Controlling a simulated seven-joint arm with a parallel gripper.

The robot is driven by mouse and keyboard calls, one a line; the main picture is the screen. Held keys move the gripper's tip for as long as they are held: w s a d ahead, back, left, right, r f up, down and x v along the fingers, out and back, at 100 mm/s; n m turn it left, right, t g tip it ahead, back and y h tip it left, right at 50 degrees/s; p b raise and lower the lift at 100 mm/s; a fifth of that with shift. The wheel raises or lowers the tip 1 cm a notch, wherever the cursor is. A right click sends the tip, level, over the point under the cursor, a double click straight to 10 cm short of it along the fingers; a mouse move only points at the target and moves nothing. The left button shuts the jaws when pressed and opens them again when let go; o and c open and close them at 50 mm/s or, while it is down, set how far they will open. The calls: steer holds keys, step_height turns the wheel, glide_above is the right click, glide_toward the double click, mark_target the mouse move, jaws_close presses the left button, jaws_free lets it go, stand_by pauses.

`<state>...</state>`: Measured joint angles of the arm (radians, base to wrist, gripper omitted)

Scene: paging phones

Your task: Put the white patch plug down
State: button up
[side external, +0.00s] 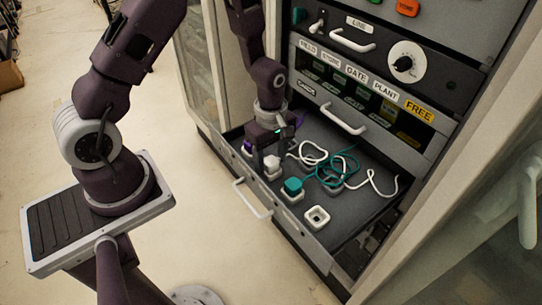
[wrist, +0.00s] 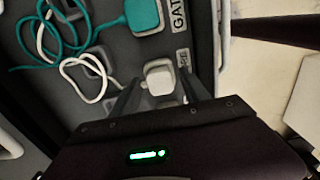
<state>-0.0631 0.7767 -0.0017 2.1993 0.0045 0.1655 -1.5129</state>
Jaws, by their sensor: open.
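The white patch plug (side external: 271,161) sits at a socket near the front edge of the open drawer, with a white cord running back from it. In the wrist view the white plug (wrist: 159,76) lies between my two finger tips. My gripper (side external: 265,157) is open and low over it; in the wrist view my gripper (wrist: 161,88) has a finger on either side of the plug. Whether the plug is fully seated is hard to tell. The teal plug (side external: 293,185) sits in the neighbouring socket and also shows in the wrist view (wrist: 144,15).
An empty white socket (side external: 317,217) is right of the teal plug. A purple plug (side external: 248,147) is on the left, partly hidden by my gripper. Teal and white cords (side external: 330,165) tangle behind. The drawer handle (side external: 252,198) sticks out in front; the panel (side external: 365,90) rises behind.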

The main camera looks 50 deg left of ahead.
step_height(320, 180, up, 12)
steer(key=r, duration=0.1)
step_height(320, 180, up, 5)
steer(key=m+t, duration=0.1)
steer(key=m, duration=0.2)
glide_above(271, 161)
steer(key=s, duration=0.2)
steer(key=s+d+r+m+t, duration=0.1)
steer(key=s+r+m+t, duration=0.1)
steer(key=s+r+m, duration=0.3)
steer(key=s+r+m+t, duration=0.2)
steer(key=s+r+m, duration=0.4)
steer(key=s+m, duration=0.4)
steer(key=shift+s+d+t, duration=0.3)
steer(key=shift+s+d, duration=0.05)
steer(key=shift+d, duration=0.05)
steer(key=shift+c, duration=0.2)
